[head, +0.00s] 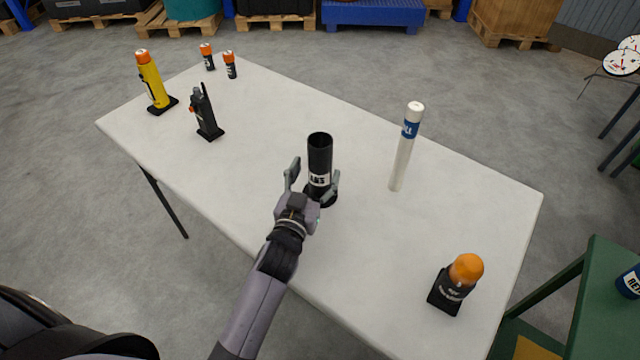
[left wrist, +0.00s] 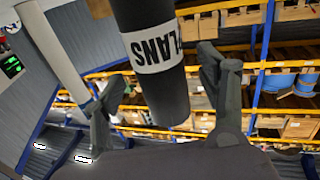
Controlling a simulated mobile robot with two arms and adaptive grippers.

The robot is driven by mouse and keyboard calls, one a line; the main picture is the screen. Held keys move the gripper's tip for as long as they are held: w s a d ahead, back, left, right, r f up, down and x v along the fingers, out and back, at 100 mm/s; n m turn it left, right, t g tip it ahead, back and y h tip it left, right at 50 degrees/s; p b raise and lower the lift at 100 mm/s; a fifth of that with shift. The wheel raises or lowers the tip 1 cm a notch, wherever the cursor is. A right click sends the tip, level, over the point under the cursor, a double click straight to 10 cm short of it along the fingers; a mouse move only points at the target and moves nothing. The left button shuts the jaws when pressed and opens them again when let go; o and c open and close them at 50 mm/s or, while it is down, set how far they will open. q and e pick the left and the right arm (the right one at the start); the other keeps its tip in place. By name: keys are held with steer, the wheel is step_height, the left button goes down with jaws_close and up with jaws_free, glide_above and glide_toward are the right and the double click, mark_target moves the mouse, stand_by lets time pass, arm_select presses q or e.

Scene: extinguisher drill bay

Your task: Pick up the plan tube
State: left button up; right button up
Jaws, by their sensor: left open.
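The plan tube (head: 320,152) is a black, open-topped cylinder with a white label, standing upright on the white table. In the left wrist view the tube (left wrist: 155,60) shows its label reading "PLANS", upside down. My left gripper (head: 314,178) is open at the lower part of the tube, with one finger on each side of it. In the left wrist view the fingers (left wrist: 160,100) stand apart with the tube between or just beyond them; I cannot tell whether either touches it. My right gripper is not in view.
On the white table (head: 260,110) stand a white tube with blue label (head: 404,145) to the right, an orange-domed black lamp (head: 457,283) at front right, a black radio (head: 205,112), a yellow torch (head: 153,82) and two small orange-topped cylinders (head: 230,65) at back left.

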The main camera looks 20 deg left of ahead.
mark_target(317, 172)
arm_select(q)
steer(key=w, duration=0.3)
steer(key=shift+w+f, duration=0.15)
steer(key=shift+w, duration=0.2)
jaws_close()
stand_by(0.6)
